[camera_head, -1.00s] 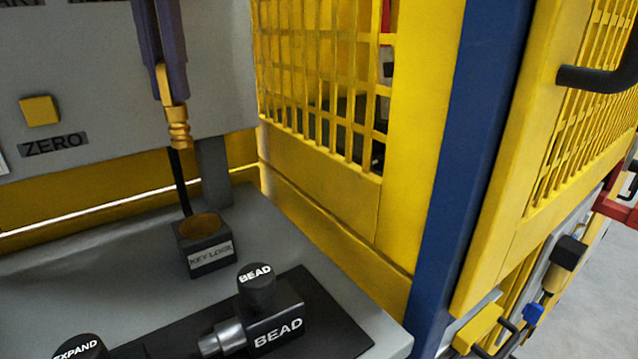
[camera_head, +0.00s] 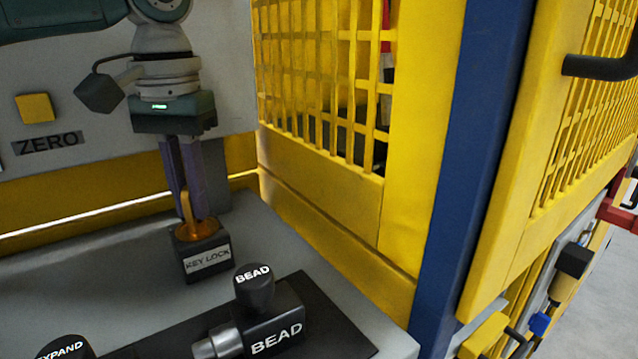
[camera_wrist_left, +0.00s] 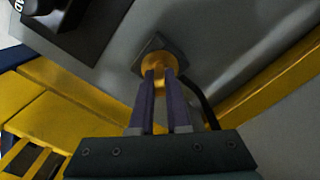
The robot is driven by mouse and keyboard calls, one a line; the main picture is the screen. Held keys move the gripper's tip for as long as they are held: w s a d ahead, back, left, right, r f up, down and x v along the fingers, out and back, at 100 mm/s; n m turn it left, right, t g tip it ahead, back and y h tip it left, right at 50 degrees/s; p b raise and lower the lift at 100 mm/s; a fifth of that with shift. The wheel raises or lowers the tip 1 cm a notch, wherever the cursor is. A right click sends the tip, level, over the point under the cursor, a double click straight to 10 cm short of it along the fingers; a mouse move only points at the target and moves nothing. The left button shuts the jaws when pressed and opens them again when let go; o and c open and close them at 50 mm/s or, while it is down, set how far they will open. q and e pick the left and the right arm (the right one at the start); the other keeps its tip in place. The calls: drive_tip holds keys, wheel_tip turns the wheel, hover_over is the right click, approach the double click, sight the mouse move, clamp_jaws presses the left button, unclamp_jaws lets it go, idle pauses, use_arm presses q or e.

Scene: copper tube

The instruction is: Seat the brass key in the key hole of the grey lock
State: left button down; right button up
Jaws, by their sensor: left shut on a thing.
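The grey lock (camera_head: 206,260), a small dark block labelled KEY LOCK, stands on the grey bench top; it also shows in the left wrist view (camera_wrist_left: 150,44). Its key hole has a brass-coloured round rim on top. My left gripper (camera_head: 193,215) points straight down over it, shut on the brass key (camera_head: 188,208). The key's upper part shows between the purple fingers; its lower end is down at the key hole, and I cannot tell how deep it sits. In the left wrist view my gripper (camera_wrist_left: 160,74) has its fingertips at the brass rim. My right gripper is not in view.
A black BEAD unit (camera_head: 268,320) with a knob stands just in front of the lock. A grey panel with a yellow ZERO button (camera_head: 34,107) is behind, left. A yellow mesh guard (camera_head: 320,80) and a blue post (camera_head: 470,150) stand to the right.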

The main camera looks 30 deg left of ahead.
use_arm(q)
drive_tip(key=c, duration=0.9)
unclamp_jaws()
drive_tip(key=shift+f, duration=0.1)
wheel_tip(320, 180, up, 12)
drive_tip(key=shift+r+p, duration=0.15)
drive_tip(key=shift+p, duration=0.6)
